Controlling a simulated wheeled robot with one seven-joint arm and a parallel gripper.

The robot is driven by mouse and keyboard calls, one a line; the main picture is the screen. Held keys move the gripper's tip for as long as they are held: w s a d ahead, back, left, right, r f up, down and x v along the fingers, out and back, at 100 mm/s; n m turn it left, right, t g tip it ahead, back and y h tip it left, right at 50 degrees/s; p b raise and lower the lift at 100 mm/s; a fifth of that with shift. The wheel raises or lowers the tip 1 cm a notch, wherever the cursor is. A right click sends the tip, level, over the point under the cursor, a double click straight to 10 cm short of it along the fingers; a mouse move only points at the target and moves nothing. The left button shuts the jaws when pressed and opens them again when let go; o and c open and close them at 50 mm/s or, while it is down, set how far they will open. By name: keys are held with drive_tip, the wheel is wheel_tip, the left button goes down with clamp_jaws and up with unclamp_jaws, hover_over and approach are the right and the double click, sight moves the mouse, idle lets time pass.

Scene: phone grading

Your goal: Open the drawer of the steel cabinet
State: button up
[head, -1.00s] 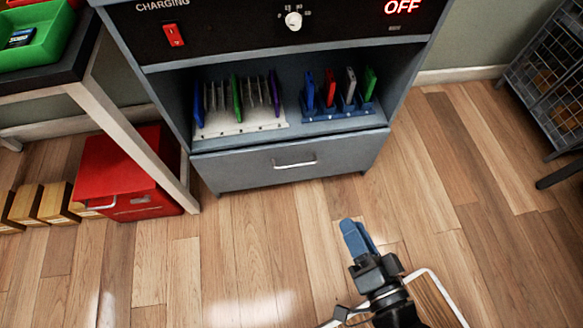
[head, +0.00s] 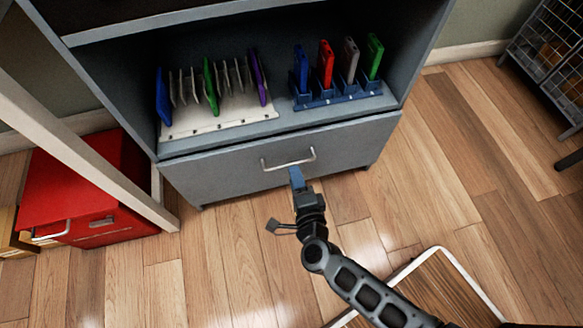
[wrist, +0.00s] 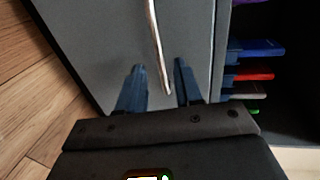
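The steel cabinet (head: 228,137) is grey-blue, with its drawer (head: 225,182) shut at the bottom below an open shelf. The drawer's silver bar handle (head: 288,161) runs across the upper middle of the front. My gripper (head: 296,176) points at the drawer just below the handle. In the wrist view my gripper (wrist: 160,82) is open, its two blue fingers spread apart. There the handle (wrist: 158,45) runs lengthwise, its lower end showing between the fingers. I cannot tell if the fingers touch it.
A white rack (head: 215,122) with several upright phones and a blue rack (head: 338,95) with coloured phones stand on the shelf. A red box (head: 75,190) and a pale table leg (head: 85,150) are at left. A wire rack (head: 550,65) is at far right.

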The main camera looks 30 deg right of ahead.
drive_tip(key=shift+b+x, duration=0.5)
drive_tip(key=shift+x, duration=1.65)
clamp_jaws()
